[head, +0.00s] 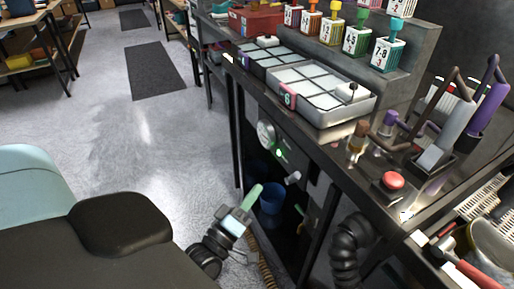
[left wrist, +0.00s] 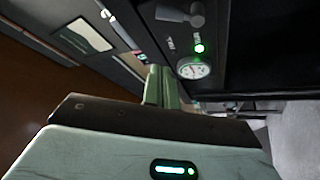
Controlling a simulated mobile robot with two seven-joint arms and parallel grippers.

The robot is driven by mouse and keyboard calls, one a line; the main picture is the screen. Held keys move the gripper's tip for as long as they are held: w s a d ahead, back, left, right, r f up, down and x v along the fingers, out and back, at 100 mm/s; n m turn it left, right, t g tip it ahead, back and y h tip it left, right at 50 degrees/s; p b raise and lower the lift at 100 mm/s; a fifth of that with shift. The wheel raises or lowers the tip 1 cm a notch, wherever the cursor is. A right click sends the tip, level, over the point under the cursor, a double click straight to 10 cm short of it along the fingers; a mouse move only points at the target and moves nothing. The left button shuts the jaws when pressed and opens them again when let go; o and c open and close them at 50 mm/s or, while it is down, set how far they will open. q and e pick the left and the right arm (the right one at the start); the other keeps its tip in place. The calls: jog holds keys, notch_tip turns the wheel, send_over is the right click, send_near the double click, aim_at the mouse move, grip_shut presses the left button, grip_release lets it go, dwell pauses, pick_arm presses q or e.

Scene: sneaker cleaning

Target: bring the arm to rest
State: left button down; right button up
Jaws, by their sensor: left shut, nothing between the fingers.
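My left gripper (head: 253,195) is low in the middle of the head view, in front of the open lower part of the workbench. Its pale green fingers are together with nothing between them. The closed fingers also show in the left wrist view (left wrist: 161,88), pointing toward a dark panel with a round gauge (left wrist: 194,68) and a lit green light (left wrist: 199,48). The gripper appears clear of the panel, though the exact gap cannot be told. My right gripper is not in view.
The workbench (head: 330,147) runs along the right, carrying a metal tray with compartments (head: 345,111), colored bottles (head: 387,54) and a red button (head: 392,180). A blue container (head: 271,203) is beneath it. Open grey floor (head: 150,135) lies left, with dark mats (head: 155,70).

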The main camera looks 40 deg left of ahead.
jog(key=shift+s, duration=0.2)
pick_arm(q)
jog(key=s+d+f+m+g+h+p, duration=0.1)
jog(key=s+d+f+m+g+p, duration=0.2)
jog(key=s, duration=0.6)
jog(key=s+d+f+m+g+h+p, duration=0.1)
jog(key=s+d+f+m+g+p, duration=0.2)
jog(key=s, duration=0.6)
jog(key=s+d+f+m+g+h+p, duration=0.1)
jog(key=s+d+f+m+g+p, duration=0.2)
jog(key=s+f+m+g+p, duration=0.2)
jog(key=s+m+g+p, duration=0.1)
jog(key=s+m, duration=0.2)
jog(key=s, duration=0.1)
jog(key=shift+d+g, duration=0.3)
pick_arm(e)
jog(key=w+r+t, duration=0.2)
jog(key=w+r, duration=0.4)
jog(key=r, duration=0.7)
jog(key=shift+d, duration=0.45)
pick_arm(q)
jog(key=shift+r, duration=0.1)
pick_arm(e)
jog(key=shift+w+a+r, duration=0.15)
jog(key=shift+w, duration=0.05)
